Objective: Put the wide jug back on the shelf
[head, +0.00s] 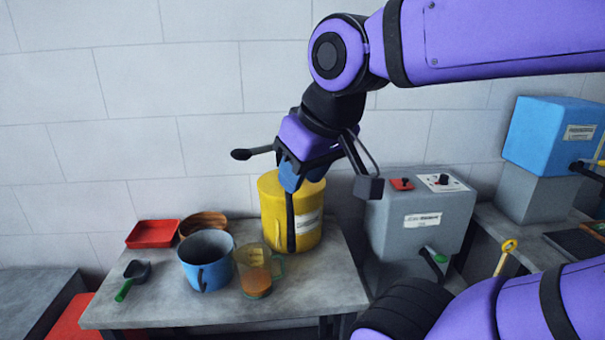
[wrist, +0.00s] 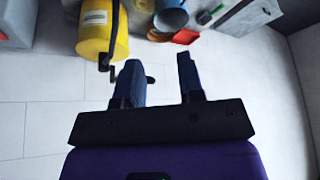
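Two vessels could be the wide jug, and I cannot tell which. One is a wide blue vessel with a side handle (head: 207,262), also in the wrist view (wrist: 171,19). The other is a clear jug with orange-brown contents (head: 257,271) just right of it. Both stand upright on the grey table (head: 318,291). My gripper (head: 300,178) is above and behind them, near the top of a yellow canister (head: 278,213). In the wrist view my gripper (wrist: 160,72) has its fingers apart with nothing between them. I see no clear shelf.
A red tray (head: 152,234), a wooden bowl (head: 203,221) and a green-handled scoop (head: 134,276) lie on the table's left part. A grey machine (head: 425,225) stands right of the table. The tiled wall is close behind. The table's front right is clear.

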